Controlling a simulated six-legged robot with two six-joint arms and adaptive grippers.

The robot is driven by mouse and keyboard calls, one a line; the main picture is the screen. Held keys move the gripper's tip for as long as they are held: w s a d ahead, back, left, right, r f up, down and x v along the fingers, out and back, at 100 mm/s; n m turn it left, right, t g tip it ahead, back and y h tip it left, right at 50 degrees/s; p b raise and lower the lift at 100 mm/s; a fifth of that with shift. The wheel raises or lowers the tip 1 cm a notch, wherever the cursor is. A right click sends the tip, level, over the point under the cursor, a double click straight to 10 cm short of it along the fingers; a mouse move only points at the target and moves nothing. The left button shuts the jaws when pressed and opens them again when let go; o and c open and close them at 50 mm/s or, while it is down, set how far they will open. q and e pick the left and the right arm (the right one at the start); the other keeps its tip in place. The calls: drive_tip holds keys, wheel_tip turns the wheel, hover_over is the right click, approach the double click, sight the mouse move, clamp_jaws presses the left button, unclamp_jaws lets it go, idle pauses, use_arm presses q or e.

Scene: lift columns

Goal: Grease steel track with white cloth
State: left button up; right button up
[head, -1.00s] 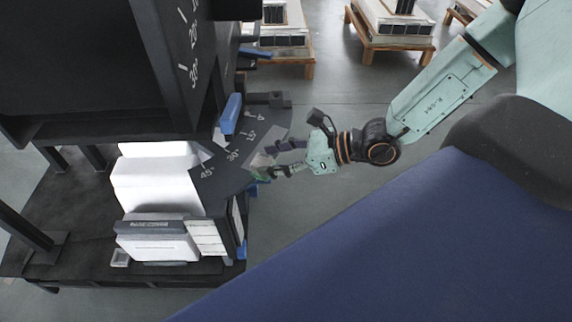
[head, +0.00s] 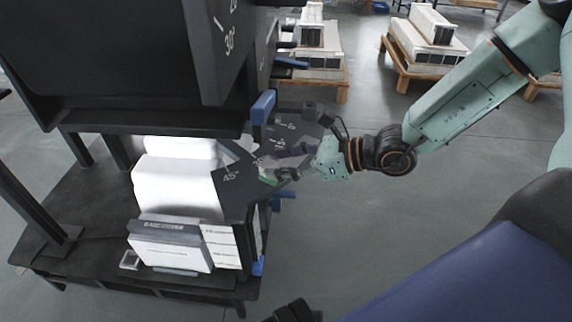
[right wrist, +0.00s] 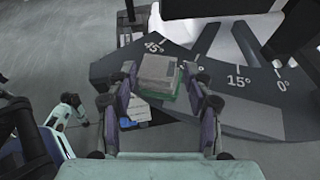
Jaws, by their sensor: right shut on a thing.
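My right gripper (head: 290,165) reaches in from the right, at the right edge of the dark curved plate (head: 240,188) with degree marks. In the right wrist view, its purple-sided fingers (right wrist: 162,100) are shut on a small grey block with a green lower layer (right wrist: 157,72). The block lies in front of the plate (right wrist: 235,90), near the 45° mark; whether it touches the plate I cannot tell. No cloth is clearly recognisable, and no separate steel track is clear. A dark part at the bottom of the head view may be my left gripper (head: 293,311); its jaws are unclear.
White blocks (head: 176,187) and a grey-topped box (head: 170,243) stand on the black machine base (head: 60,225). A blue handle (head: 263,107) sticks up beside the plate. Pallets with white units (head: 425,55) stand behind.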

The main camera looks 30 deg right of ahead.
drive_tip(key=shift+f, duration=0.7)
idle(1.0)
drive_tip(key=shift+w+d, duration=0.1)
drive_tip(key=shift+w+d, duration=0.35)
drive_tip(key=shift+d, duration=0.25)
drive_tip(key=shift+w+d, duration=0.35)
drive_tip(key=shift+d, duration=0.25)
drive_tip(key=shift+w+d+p, duration=0.15)
drive_tip(key=shift+w+d, duration=0.4)
drive_tip(key=shift+d, duration=0.35)
drive_tip(key=shift+w+d+p, duration=0.2)
drive_tip(key=shift+w+d, duration=0.3)
drive_tip(key=shift+d, duration=0.45)
drive_tip(key=shift+w+d+p, duration=0.15)
drive_tip(key=shift+w+d, duration=0.4)
drive_tip(key=shift+d, duration=0.45)
drive_tip(key=shift+w+d, duration=0.1)
drive_tip(key=shift+w+d+b, duration=0.15)
drive_tip(key=shift+w+d, duration=0.2)
drive_tip(key=shift+d, duration=0.3)
drive_tip(key=shift+w+d+b, duration=0.15)
drive_tip(key=shift+w+d, duration=0.25)
drive_tip(key=shift+d, duration=0.2)
drive_tip(key=shift+w+d+b, duration=0.15)
drive_tip(key=shift+w+d, duration=0.2)
drive_tip(key=shift+d, duration=0.3)
drive_tip(key=shift+w+d, duration=0.45)
drive_tip(key=shift+d, duration=0.25)
